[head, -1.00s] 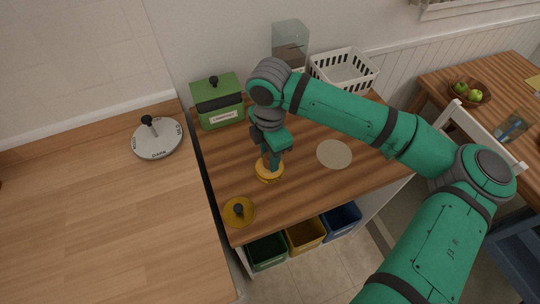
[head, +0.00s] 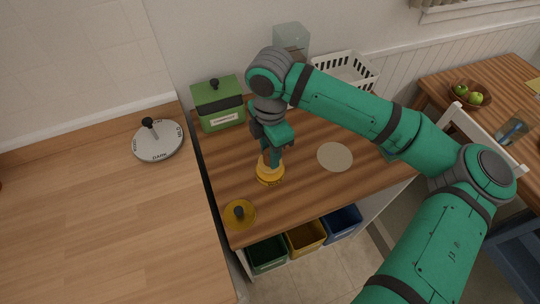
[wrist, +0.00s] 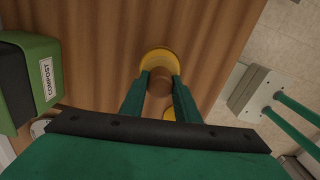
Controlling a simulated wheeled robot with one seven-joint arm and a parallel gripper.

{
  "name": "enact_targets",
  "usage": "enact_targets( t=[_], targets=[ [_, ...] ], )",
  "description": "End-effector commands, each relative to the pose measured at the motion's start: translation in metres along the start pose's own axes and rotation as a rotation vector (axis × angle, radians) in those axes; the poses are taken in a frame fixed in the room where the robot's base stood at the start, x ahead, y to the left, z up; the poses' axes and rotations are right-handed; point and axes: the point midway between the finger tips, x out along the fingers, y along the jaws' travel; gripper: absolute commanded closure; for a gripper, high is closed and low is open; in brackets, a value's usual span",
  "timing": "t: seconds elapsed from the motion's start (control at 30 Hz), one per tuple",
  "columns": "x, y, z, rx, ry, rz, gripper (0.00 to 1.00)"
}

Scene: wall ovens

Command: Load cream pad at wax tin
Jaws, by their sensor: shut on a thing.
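The yellow wax tin (head: 269,177) stands on the striped wood counter. It also shows in the wrist view (wrist: 160,56), between and beyond the fingertips. My gripper (head: 271,160) points down right over the tin and is shut on the cream pad (head: 263,161). In the wrist view, a round brown part sits between the fingers (wrist: 160,88); the pad's underside is hidden. I cannot tell whether the pad touches the tin's contents.
A green compost bin (head: 219,104) stands at the back left. A pale round patch (head: 334,157) lies right of the tin. A white basket (head: 343,70) and clear container (head: 290,40) stand behind my arm. A grey dial disc (head: 157,140) is on the left counter. Coloured bins (head: 305,237) sit below the front edge.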

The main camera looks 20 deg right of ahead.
Motion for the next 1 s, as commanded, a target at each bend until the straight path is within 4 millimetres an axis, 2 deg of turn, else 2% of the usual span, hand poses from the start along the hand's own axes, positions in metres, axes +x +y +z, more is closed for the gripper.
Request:
enact_targets(
  t=[0.6,1.0],
  targets=[
    [-0.040,0.000,0.000,0.000,-0.002,0.000,0.89],
    [-0.041,0.000,0.000,0.000,-0.001,0.000,0.89]
  ],
)
